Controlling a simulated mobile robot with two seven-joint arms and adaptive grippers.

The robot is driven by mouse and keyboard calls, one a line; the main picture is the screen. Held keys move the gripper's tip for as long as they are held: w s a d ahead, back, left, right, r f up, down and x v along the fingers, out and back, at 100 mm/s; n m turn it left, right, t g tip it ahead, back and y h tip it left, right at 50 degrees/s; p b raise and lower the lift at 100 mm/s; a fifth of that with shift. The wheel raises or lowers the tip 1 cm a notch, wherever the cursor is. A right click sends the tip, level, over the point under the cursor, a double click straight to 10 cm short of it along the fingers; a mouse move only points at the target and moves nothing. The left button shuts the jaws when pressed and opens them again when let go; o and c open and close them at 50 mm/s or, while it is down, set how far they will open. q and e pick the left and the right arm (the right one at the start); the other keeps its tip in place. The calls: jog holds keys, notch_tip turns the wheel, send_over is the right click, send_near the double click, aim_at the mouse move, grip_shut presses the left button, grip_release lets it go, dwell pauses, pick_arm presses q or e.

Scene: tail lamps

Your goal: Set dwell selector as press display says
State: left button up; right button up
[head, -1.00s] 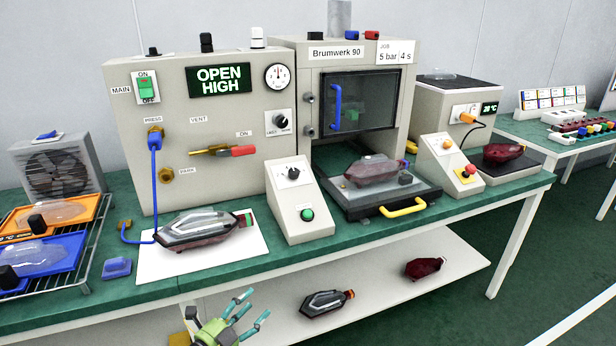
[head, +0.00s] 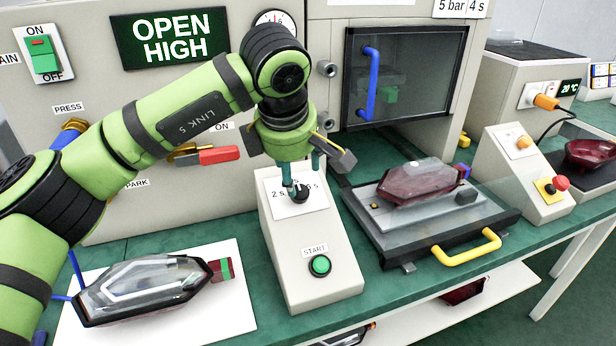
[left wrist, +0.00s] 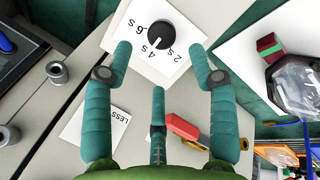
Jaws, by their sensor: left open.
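The dwell selector (head: 300,195) is a black knob on the sloped top of a beige START box. Its white plate carries 2 s, 4 s and 6 s marks. The press display (head: 170,37) reads OPEN HIGH. A job card (head: 463,8) shows 5 bar, 4 s. My right gripper is out of view.
A green START button (head: 320,265) sits below the knob. A red-handled lever (head: 218,155) is close behind my gripper. A drawer with a yellow handle (head: 466,247) holds a lamp (head: 425,182) at right. Another lamp (head: 145,285) lies on white paper (head: 225,315) at left.

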aim_at(299, 191)
pick_arm(q)
jog(key=x, duration=0.5)
jog(key=shift+s+f+p, duration=0.15)
jog(key=shift+f+p, duration=0.2)
jog(key=shift+p, duration=0.05)
jog(key=shift+d+f, duration=0.1)
jog(key=shift+f, duration=0.25)
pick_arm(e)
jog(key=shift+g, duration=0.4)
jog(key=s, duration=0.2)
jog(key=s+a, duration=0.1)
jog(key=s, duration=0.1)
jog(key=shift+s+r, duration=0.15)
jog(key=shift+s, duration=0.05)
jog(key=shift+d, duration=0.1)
